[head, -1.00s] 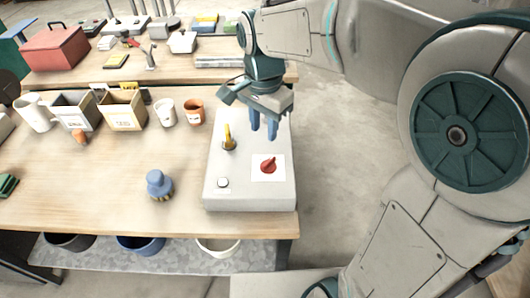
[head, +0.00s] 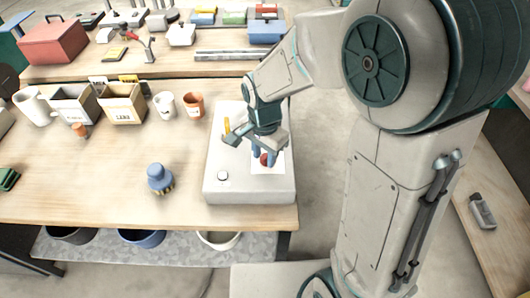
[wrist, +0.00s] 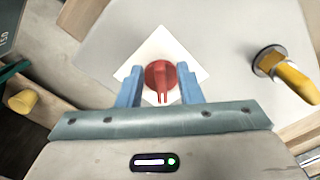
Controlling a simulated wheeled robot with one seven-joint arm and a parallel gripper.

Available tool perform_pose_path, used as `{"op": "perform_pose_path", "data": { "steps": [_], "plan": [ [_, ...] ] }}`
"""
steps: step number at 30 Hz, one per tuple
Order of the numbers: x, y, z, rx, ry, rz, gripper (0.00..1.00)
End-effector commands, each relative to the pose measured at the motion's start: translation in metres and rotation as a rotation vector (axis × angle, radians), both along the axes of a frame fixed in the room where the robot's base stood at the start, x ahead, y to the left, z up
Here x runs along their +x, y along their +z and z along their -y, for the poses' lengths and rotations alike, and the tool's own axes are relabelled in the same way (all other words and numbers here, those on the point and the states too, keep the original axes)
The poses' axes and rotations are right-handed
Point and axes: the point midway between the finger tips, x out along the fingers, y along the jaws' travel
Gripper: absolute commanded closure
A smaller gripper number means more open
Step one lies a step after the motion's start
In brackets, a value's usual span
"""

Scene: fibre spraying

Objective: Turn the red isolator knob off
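The red isolator knob (wrist: 161,76) sits on a white square plate (wrist: 155,44) on top of the grey control box (head: 227,188). In the head view the knob (head: 264,159) is partly hidden behind my gripper. My gripper (wrist: 160,88) is open, with one blue finger on each side of the knob. In the wrist view a small gap shows between the knob and each finger, so I cannot tell that either touches it. The knob's two-line pointer mark faces toward my gripper's palm in the wrist view.
A yellow-handled lever (wrist: 290,76) stands on the same box, close beside my gripper. A blue knobbed tool (head: 159,179) stands on the table left of the box. Cups and bins line up behind it.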

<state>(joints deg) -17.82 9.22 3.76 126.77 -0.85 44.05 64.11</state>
Motion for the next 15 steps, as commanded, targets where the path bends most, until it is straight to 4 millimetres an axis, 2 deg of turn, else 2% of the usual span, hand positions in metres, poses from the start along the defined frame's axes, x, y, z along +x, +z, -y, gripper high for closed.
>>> {"op": "perform_pose_path", "data": {
  "steps": [1,2,3,5,15],
  "plan": [
    [0.0001,0.0001,-0.0001,0.000,0.000,0.000,0.67],
    [0.0001,0.0002,-0.0001,0.000,0.000,0.000,0.73],
    [0.0001,0.0002,-0.0001,0.000,0.000,0.000,0.84],
    [0.0001,0.0003,-0.0001,0.000,0.000,0.000,1.00],
    [0.0001,0.0002,0.0012,-0.001,0.017,0.001,1.00]
  ]
}}
